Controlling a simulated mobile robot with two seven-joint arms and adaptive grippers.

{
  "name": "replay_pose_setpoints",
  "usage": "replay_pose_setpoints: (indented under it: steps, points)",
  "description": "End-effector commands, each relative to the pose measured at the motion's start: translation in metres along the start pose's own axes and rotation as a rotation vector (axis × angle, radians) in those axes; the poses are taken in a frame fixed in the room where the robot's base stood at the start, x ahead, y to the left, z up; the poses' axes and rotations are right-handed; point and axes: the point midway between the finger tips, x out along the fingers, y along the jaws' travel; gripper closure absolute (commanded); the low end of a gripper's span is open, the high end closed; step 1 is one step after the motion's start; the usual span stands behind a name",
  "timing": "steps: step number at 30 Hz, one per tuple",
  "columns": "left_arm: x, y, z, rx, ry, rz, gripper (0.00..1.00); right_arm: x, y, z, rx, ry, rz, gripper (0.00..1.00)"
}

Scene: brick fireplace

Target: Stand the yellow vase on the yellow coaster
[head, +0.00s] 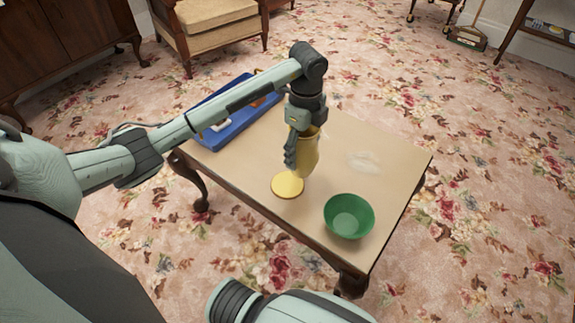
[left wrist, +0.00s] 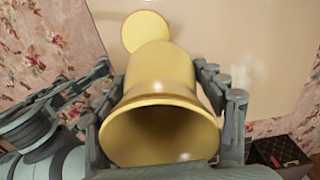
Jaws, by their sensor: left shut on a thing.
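The yellow vase (head: 310,153) is in my left gripper (head: 296,150), whose fingers are shut around its sides. The vase looks roughly upright in the head view, with its mouth up. In the left wrist view the vase's mouth (left wrist: 160,135) faces the camera, with fingers on both sides. The flat round yellow coaster (head: 287,186) lies bare on the table near its front edge. It also shows beyond the vase in the left wrist view (left wrist: 145,32). The vase is beside the coaster, on its far side; I cannot tell whether its base touches the table. My right gripper is not visible.
The wooden table (head: 385,150) bears a green bowl (head: 349,216) at the front right, close to the coaster. A blue tray (head: 228,131) with small items lies at the back left, under my left arm. The table's right rear part is clear.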

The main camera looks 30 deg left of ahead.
Motion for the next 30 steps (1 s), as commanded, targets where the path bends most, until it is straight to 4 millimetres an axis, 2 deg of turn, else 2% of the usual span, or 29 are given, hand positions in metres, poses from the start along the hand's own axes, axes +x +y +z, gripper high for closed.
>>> replay_pose_setpoints:
  steps: [3, 7, 11, 19, 29, 30]
  points:
    - [0.012, 0.014, 0.018, -0.001, -0.001, 0.000, 0.71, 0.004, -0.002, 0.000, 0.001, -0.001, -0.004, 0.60]
    - [0.019, 0.021, 0.027, 0.001, 0.000, -0.002, 0.71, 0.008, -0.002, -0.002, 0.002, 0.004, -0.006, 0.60]
    - [0.025, 0.022, 0.029, 0.002, 0.001, -0.002, 0.71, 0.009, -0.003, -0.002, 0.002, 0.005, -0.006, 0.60]
    - [0.060, 0.022, 0.028, 0.001, 0.001, -0.001, 0.71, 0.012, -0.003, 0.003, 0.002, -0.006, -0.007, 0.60]
    - [0.064, 0.021, 0.028, 0.002, 0.000, -0.003, 0.71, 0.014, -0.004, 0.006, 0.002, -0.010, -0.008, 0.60]
    - [0.064, 0.022, 0.028, 0.002, 0.000, -0.002, 0.28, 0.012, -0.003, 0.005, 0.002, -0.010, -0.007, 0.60]
